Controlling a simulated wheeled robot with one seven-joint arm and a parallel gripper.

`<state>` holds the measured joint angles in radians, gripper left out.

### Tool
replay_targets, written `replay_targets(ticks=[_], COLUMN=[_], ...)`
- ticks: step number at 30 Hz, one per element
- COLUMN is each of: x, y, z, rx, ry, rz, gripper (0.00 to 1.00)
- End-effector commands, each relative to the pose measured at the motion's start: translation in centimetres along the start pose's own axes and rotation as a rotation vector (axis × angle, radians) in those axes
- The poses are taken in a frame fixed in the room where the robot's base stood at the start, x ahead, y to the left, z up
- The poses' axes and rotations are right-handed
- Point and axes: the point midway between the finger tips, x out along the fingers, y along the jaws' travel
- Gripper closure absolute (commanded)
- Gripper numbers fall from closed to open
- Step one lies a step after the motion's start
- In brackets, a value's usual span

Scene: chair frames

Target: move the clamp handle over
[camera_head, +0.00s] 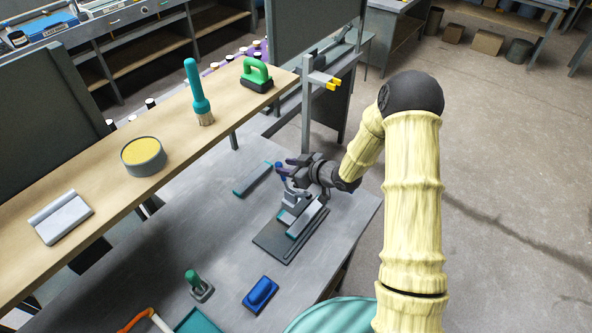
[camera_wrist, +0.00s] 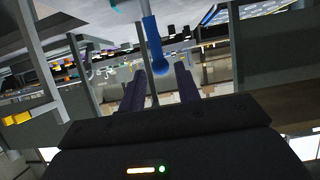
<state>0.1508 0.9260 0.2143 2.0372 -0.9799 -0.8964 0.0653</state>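The clamp handle (camera_head: 280,168) is a blue lever standing up from the grey toggle clamp (camera_head: 293,199) on a dark base plate (camera_head: 270,241). In the wrist view the handle (camera_wrist: 154,42) appears as a blue bar with a rounded end. My gripper (camera_head: 287,168) is above the clamp, reaching in from the right. In the wrist view my gripper (camera_wrist: 160,80) is open, its two dark fingers on either side of the handle's end with visible gaps. The fingers partly hide the handle in the head view.
A teal-edged bar (camera_head: 307,219) lies on the plate. A teal strip (camera_head: 253,179), a blue block (camera_head: 261,294) and a green-handled tool (camera_head: 198,286) lie on the grey bench. A wooden shelf (camera_head: 100,184) runs along the left. A post with yellow tips (camera_head: 307,110) stands behind my gripper.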

Motion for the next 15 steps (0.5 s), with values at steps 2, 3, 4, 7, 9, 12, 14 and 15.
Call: replay_targets(ticks=[2,3,4,7,9,12,14,15], x=[1.1,1.6,1.9,2.4,2.3,2.3,2.2,2.2], y=[-0.1,-0.1,-0.1,0.0,0.0,0.0,0.0,0.0], z=[0.1,0.1,0.2,0.0,0.0,0.0,0.0,0.0], rx=[-0.001,-0.001,-0.001,0.0,0.0,0.0,0.0,0.0], ry=[0.001,0.001,0.001,0.0,0.0,0.0,0.0,0.0], rz=[-0.002,-0.002,-0.002,0.0,0.0,0.0,0.001,0.001], gripper=[0.67,0.67,0.67,0.75,0.89,0.9,0.9,0.9])
